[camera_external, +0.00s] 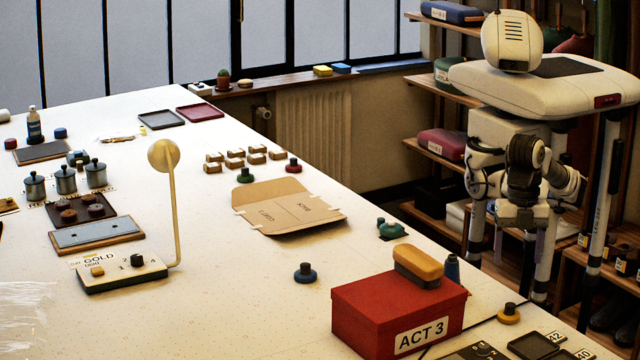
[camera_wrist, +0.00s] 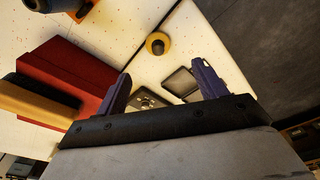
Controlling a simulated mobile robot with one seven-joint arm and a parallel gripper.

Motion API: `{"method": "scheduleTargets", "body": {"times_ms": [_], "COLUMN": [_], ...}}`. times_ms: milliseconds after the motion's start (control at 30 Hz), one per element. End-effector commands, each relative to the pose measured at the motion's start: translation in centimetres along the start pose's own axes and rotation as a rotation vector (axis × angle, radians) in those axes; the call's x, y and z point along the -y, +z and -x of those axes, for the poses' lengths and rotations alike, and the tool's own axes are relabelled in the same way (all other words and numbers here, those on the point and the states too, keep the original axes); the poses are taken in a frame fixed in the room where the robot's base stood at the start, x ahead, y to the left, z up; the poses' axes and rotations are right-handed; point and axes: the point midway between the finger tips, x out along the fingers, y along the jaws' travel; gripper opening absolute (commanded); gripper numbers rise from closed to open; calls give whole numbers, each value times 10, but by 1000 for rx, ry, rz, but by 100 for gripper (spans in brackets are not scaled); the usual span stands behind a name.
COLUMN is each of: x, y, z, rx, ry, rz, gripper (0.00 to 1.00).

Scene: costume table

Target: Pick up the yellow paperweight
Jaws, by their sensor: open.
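The yellow paperweight (camera_external: 508,314) is a low round disc with a dark knob on top. It stands upright on the white table near its right edge, right of the red box. In the wrist view the yellow paperweight (camera_wrist: 158,46) lies ahead of my gripper (camera_wrist: 162,82), beyond the fingertips and roughly between their lines. My gripper is open and empty, its two dark fingers apart, and it is not touching the paperweight.
The red ACT 3 box (camera_external: 398,310) with a yellow-topped brush (camera_external: 418,262) on it stands left of the paperweight. A dark blue spool (camera_external: 452,268) is behind the box. A dark tray (camera_external: 533,345) lies close in front. A blue paperweight (camera_external: 305,273) stands farther left, with clear table around it.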

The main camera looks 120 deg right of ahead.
Motion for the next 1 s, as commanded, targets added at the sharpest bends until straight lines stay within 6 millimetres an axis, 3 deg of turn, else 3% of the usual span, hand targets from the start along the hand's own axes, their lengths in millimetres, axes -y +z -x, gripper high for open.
{"method": "scheduleTargets", "body": {"times_ms": [100, 300, 533, 800, 1000], "x": [-1, -1, -2, -5, -5], "y": [0, -1, -2, -6, -6], "z": [-29, -61, -77, -114, -122], "rx": [2, -2, -3, -4, -5], "ry": [4, 4, 4, 2, 3], "rz": [-4, -4, -4, -4, -4], "gripper": [71, 71, 71, 71, 71]}}
